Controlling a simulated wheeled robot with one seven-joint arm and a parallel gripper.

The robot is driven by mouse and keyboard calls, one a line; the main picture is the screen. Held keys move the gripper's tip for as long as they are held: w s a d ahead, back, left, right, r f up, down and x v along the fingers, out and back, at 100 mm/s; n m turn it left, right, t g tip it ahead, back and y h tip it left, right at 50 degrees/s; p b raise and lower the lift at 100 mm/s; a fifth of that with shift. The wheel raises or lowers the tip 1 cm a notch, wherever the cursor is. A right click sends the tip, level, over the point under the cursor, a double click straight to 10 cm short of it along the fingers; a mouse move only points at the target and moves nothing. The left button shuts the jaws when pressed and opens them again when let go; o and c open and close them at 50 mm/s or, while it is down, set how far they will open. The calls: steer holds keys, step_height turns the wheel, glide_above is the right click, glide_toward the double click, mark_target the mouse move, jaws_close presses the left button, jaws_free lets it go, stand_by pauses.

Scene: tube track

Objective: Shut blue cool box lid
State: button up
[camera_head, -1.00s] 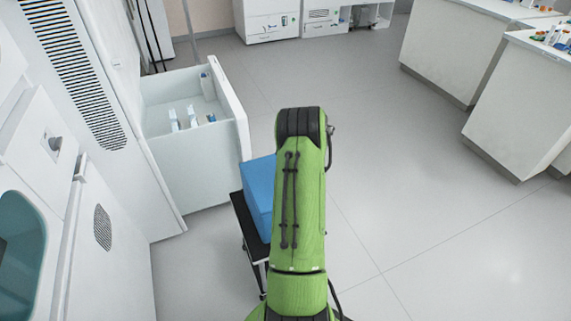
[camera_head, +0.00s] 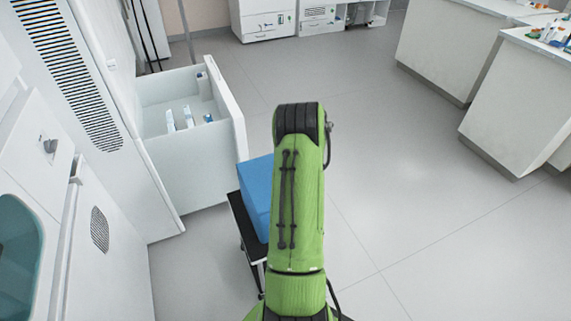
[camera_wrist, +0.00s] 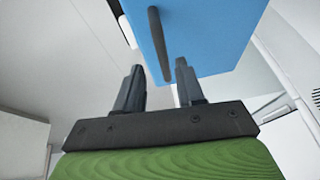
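The blue cool box (camera_head: 257,192) stands on a small black-topped cart (camera_head: 240,222) beside the open drawer. My green arm covers its right part in the head view, and I cannot tell from there how its lid stands. In the wrist view a flat blue panel of the box (camera_wrist: 215,35) fills the top, with a long dark bar like a handle (camera_wrist: 158,40) on it. My gripper (camera_wrist: 156,72) is open and empty. Its two dark fingers are apart, just below the blue panel in the picture, with the bar between them. I cannot tell whether they touch.
A large white drawer (camera_head: 200,165) with small items inside stands pulled out of the tall white cabinet (camera_head: 75,75) on the left, close to the cart. White lab benches (camera_head: 455,50) stand at the upper right. The floor (camera_head: 400,190) right of my arm is clear.

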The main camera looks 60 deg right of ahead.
steer(key=p+v, duration=0.2)
steer(key=v, duration=1.2)
steer(key=shift+p, duration=0.3)
